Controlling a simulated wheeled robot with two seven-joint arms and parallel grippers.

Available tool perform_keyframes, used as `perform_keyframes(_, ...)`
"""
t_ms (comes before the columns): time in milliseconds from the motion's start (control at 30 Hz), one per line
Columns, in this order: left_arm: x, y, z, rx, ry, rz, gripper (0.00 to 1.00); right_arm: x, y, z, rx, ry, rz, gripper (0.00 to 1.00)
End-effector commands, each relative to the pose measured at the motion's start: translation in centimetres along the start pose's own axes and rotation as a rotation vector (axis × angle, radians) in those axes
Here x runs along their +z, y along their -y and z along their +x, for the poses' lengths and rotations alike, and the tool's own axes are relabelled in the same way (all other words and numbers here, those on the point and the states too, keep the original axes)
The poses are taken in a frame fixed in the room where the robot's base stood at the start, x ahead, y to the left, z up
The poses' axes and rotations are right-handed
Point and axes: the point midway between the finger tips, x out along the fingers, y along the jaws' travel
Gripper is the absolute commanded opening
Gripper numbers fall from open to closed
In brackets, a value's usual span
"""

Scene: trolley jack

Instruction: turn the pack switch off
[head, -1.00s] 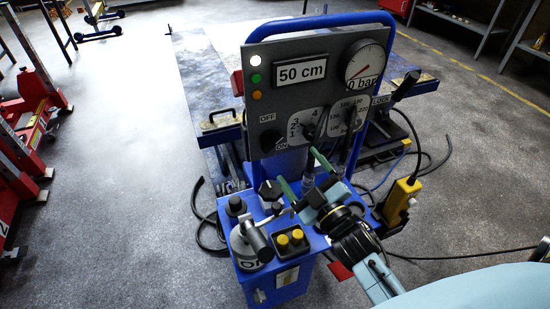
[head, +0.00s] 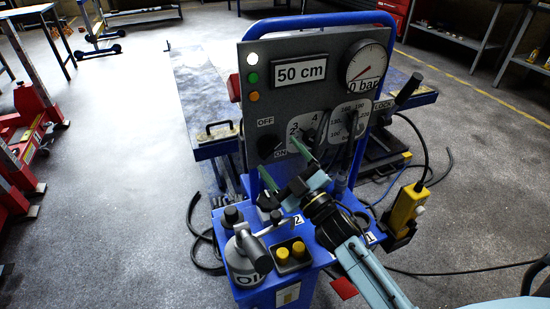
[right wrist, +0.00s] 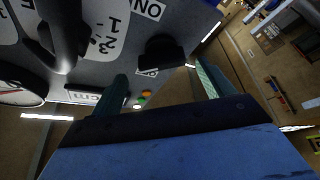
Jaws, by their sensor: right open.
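The pack switch is a black knob (head: 268,144) low on the left of the grey panel (head: 312,95), with OFF printed above it and ON below right. I cannot tell clearly which mark it points to. My right gripper (head: 286,165) is open, its two green fingers pointing up at the panel just below and right of the knob. In the right wrist view the knob (right wrist: 163,52) shows between the tips of the open fingers (right wrist: 165,80), with nothing held. Contact cannot be made out. My left gripper is not in view.
A numbered dial (head: 308,135) and another dial with a dark lever (head: 349,125) sit right of the knob. The blue tube frame (head: 320,19) surrounds the panel.

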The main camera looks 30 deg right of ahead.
Motion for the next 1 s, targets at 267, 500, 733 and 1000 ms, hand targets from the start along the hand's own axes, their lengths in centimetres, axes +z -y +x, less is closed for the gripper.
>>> perform_keyframes(267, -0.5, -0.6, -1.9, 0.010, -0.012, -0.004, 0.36, 0.3, 0.3, 2.5, 0.000, -0.002, 0.000, 0.80)
perform_keyframes(500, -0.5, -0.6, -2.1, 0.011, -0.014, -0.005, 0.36, 0.3, 0.3, 2.8, -0.001, 0.000, 0.000, 0.80)
perform_keyframes(733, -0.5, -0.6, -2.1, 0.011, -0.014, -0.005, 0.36, 0.3, 0.3, 2.8, -0.001, 0.000, 0.000, 0.62)
perform_keyframes(1000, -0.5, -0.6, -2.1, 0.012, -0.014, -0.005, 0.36, 0.3, 0.3, 2.7, -0.001, 0.000, 0.000, 0.35)
